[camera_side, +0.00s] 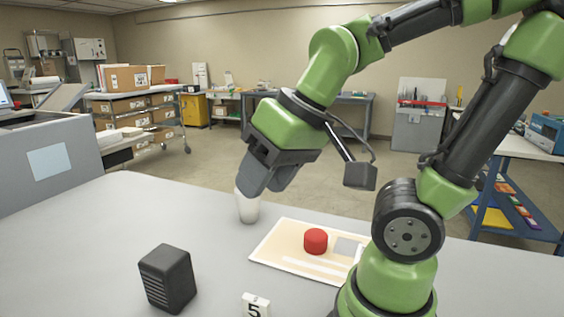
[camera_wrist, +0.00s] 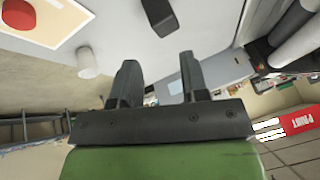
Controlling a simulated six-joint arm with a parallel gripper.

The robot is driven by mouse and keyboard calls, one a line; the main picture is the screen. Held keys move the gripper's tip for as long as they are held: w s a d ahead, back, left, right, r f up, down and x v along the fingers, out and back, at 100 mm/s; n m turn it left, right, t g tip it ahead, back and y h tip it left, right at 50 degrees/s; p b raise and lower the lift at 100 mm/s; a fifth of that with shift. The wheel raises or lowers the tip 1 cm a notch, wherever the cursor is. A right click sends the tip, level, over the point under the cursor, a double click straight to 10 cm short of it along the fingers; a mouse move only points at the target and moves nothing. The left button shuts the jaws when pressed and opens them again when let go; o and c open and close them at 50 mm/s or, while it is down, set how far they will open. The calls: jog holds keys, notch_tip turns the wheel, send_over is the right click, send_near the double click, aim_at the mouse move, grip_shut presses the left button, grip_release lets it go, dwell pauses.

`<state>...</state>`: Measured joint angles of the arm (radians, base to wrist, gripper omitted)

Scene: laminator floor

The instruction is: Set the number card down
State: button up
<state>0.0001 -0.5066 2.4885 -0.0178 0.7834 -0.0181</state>
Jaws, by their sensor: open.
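The number card (camera_side: 256,306) is small and white with a black "5". It sits on the grey table at the bottom edge of the side view, partly cut off by the frame. I cannot make it out in the wrist view. My gripper (camera_side: 265,188) is above the far part of the table, well away from the card, with its fingers tilted down. In the wrist view my gripper (camera_wrist: 158,60) is open, with nothing between the two fingers.
A white cylinder (camera_side: 248,211) stands behind the fingers' line of sight, apart from them in the wrist view (camera_wrist: 87,65). A red cylinder (camera_side: 316,240) sits on a cream printed board (camera_side: 278,256). A black ribbed box (camera_side: 167,278) stands front left. Left table is clear.

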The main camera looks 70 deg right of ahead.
jog(key=shift+s+a+r+m+t+y, duration=0.15)
jog(key=shift+s+a+r+t, duration=0.2)
jog(key=shift+s+r, duration=0.35)
jog(key=shift+s+a+r+m+t+y, duration=0.15)
jog(key=shift+s+r+t, duration=0.3)
jog(key=shift+s+r, duration=0.25)
